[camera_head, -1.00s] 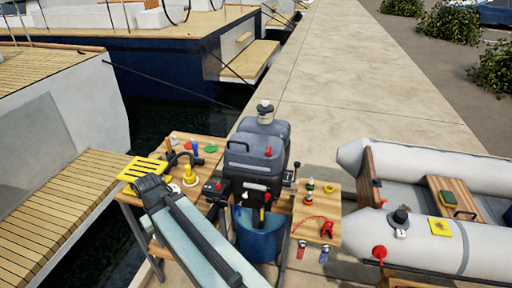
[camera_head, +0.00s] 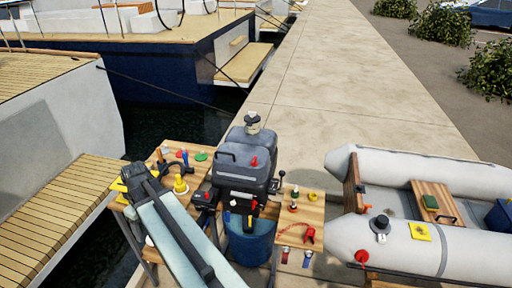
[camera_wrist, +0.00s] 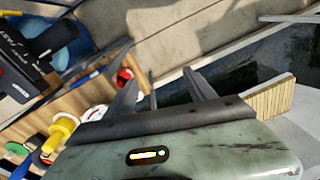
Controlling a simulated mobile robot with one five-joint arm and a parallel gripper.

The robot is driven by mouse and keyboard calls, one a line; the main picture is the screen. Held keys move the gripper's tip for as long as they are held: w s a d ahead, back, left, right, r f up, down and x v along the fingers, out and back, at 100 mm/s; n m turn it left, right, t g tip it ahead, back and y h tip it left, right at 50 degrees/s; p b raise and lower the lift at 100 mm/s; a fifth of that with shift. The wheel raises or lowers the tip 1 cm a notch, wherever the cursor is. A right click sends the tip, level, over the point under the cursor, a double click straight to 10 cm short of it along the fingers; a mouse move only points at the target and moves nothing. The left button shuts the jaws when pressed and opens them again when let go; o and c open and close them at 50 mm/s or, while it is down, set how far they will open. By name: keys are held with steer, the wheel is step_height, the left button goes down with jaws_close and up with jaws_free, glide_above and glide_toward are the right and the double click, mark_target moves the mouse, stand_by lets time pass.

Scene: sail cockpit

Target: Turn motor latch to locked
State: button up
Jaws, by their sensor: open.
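The outboard motor (camera_head: 240,180), dark grey, stands on a wooden stand at the centre of the head view. A red part (camera_head: 253,162) shows on its face, and small yellow and blue parts sit lower down. I cannot tell which part is the latch. My gripper (camera_wrist: 160,76) is open and empty in the wrist view, its fingers apart. In the head view my gripper (camera_head: 133,175) is left of the motor, over the left bench end. In the wrist view part of a dark labelled body (camera_wrist: 20,75), perhaps the motor, shows at the left edge.
A blue bucket (camera_head: 250,244) is below the motor. The left bench holds a yellow fitting (camera_head: 180,184) and several small coloured pieces. A right side board (camera_head: 302,215) carries small parts. A grey inflatable boat (camera_head: 400,250) lies right. The concrete dock (camera_head: 330,80) behind is clear.

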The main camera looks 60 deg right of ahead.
steer(key=s+d+r+t+p, duration=0.1)
steer(key=s+d+r+p, duration=0.2)
steer(key=d, duration=0.6)
steer(key=d+r+p, duration=0.2)
steer(key=d+r, duration=0.3)
steer(key=d, duration=0.4)
steer(key=n+t+p, duration=0.2)
steer(key=t+p, duration=0.1)
steer(key=p, duration=0.5)
glide_toward(254, 159)
steer(key=b+x, duration=0.7)
steer(key=x, duration=0.1)
steer(key=shift+s+d+f, duration=0.15)
steer(key=shift+w+f, duration=0.2)
steer(key=shift+r, duration=0.1)
steer(key=c, duration=1.4)
